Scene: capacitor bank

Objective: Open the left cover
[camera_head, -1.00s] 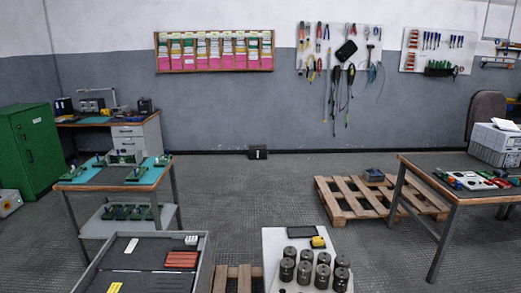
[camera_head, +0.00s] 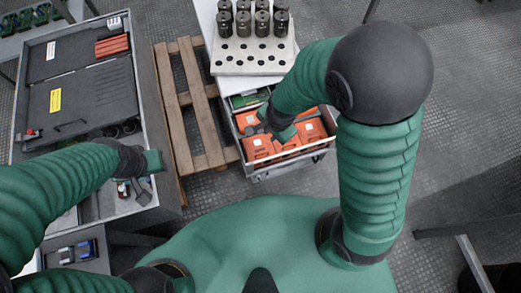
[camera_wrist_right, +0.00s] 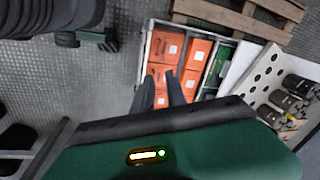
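A grey-rimmed bench box (camera_head: 142,105) stands at the left in the head view. Dark flat covers lie in it: a rear one (camera_head: 70,60) and a nearer one (camera_head: 85,97) with a yellow label and a dark handle (camera_head: 70,127) near its front edge. Both lie flat. I cannot tell which is the left cover. My left gripper (camera_head: 141,188) is over the box's front right part, short of the handle; its fingers are too small to judge. My right gripper (camera_head: 262,116) is above a drawer of orange boxes. In the right wrist view its fingers (camera_wrist_right: 164,92) are apart and empty.
The open drawer (camera_head: 290,158) holds several orange boxes (camera_head: 258,148). Behind it, a white stand (camera_head: 252,58) with holes carries several dark cylinders (camera_head: 262,20). A wooden pallet (camera_head: 192,110) lies between box and drawer. Red bars (camera_head: 111,46) lie at the box's back right.

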